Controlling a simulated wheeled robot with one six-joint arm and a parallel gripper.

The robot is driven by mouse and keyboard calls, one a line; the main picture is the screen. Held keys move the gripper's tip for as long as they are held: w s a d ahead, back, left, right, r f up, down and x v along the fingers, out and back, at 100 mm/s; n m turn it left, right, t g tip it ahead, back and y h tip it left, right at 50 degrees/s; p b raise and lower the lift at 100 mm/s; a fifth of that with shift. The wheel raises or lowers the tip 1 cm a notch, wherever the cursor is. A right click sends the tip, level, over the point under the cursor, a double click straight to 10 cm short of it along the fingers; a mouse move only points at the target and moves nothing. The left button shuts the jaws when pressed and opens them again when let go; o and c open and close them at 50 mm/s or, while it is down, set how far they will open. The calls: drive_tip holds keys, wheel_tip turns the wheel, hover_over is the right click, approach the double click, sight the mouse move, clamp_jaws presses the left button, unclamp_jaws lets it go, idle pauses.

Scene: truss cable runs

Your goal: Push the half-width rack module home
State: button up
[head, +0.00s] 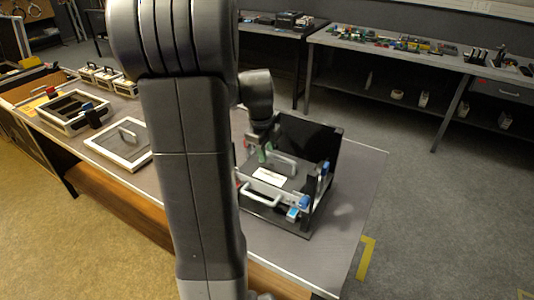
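A black rack (322,143) with an upright back panel stands on the near bench, right of my arm. A dark module (291,181) with a white label on top sits in it; I take it for the half-width rack module. A pale handle (262,196) is at its front and another pale handle is behind the label. How far in the module sits cannot be told. My gripper (259,149) points down just above the rack's left rear part, partly hidden by my arm. Its fingers are too small to read. Contact with the module cannot be told.
Blue-topped parts (304,202) stand at the rack's right front. A pale-framed panel (120,145) with a handle and a divided tray (73,112) lie on the left of the bench. The bench (362,170) is clear right of the rack. A cluttered bench (420,50) stands behind.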

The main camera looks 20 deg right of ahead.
sight(262, 169)
drive_tip(key=shift+w+d+f, duration=0.15)
drive_tip(key=shift+f, duration=0.9)
clamp_jaws()
drive_tip(key=shift+o, duration=0.5)
unclamp_jaws()
wheel_tip(262, 169, up, 14)
drive_tip(key=s+a, duration=0.1)
drive_tip(key=a, duration=0.1)
drive_tip(key=shift+s+f, duration=0.2)
drive_tip(key=shift+s, duration=0.2)
